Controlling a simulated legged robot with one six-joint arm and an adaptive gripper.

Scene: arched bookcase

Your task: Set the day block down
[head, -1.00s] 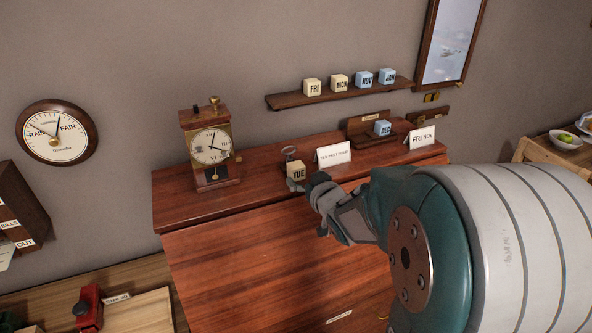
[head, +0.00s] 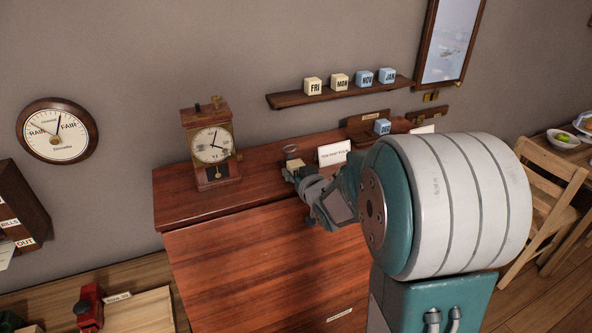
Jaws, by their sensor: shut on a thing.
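The cream day block (head: 296,165), which read TUE a second ago, is near the middle of the brown cabinet top (head: 262,172). My gripper (head: 291,172) is shut on it, and only a small part of the block shows. I cannot tell whether the block touches the cabinet top. A wooden calendar stand (head: 360,138) is at the right of the cabinet top, partly behind my arm. It holds a blue DEC block (head: 382,127).
A clock (head: 211,148) stands left of my gripper. A white card (head: 333,153) stands just to its right; another card (head: 423,129) is half hidden by my arm. A wall shelf (head: 340,94) holds FRI, MON, NOV and JAN blocks. The cabinet top's front left is clear.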

